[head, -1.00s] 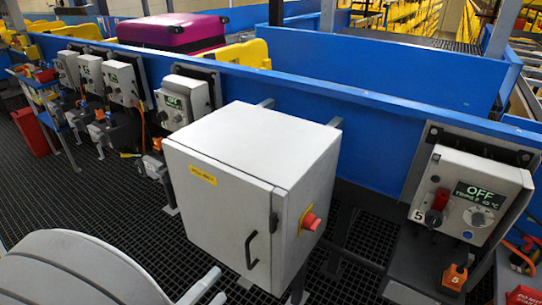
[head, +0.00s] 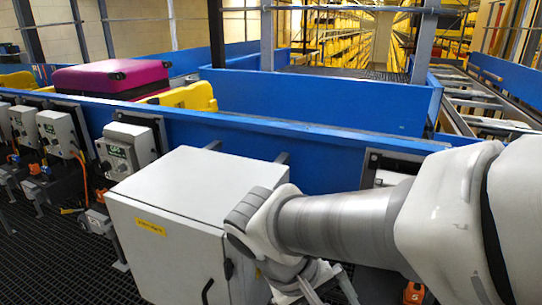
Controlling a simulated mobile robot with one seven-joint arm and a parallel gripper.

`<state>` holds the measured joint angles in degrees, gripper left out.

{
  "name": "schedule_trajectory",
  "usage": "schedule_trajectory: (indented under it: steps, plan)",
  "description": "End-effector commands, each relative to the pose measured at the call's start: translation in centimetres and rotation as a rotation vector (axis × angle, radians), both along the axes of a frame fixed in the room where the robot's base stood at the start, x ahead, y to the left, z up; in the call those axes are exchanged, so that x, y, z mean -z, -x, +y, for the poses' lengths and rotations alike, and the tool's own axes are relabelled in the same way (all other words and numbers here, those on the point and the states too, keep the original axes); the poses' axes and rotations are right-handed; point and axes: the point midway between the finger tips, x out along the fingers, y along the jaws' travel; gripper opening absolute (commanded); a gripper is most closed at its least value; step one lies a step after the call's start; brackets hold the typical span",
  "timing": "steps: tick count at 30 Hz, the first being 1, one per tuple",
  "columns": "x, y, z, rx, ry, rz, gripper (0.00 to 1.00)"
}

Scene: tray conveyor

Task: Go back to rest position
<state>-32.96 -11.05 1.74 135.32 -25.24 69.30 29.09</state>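My arm (head: 345,220) reaches in from the right edge, across the front of the control box at right and the right side of the grey cabinet (head: 165,225). It bends at a joint over the cabinet's right edge, and pale parts continue downward below it. I cannot make out my gripper or its fingers. The cabinet door is closed, with a yellow label. The cabinet's red button is hidden behind my arm. The control box (head: 388,178) at right is mostly covered, so its display is hidden.
A blue conveyor wall (head: 250,133) runs across behind the cabinet. Several control boxes (head: 123,150) line the wall at left. An orange padlock (head: 414,293) shows below my arm. Dark grating floor (head: 60,255) is open at lower left.

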Motion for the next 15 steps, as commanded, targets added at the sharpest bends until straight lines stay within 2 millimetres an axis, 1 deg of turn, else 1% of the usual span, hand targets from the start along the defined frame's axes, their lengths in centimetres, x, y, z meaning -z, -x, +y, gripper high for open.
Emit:
schedule_trajectory:
  steps: [1, 6, 10, 15]
  plan:
    - [-0.6, 0.2, -0.9, 0.039, -0.069, -0.023, 0.97]
    - [-2.2, 0.7, -2.6, 0.114, -0.282, -0.126, 0.97]
    - [-3.7, 0.9, -3.7, 0.151, -0.401, -0.24, 0.97]
    - [-5.8, 0.9, -4.9, 0.178, -0.497, -0.4, 0.97]
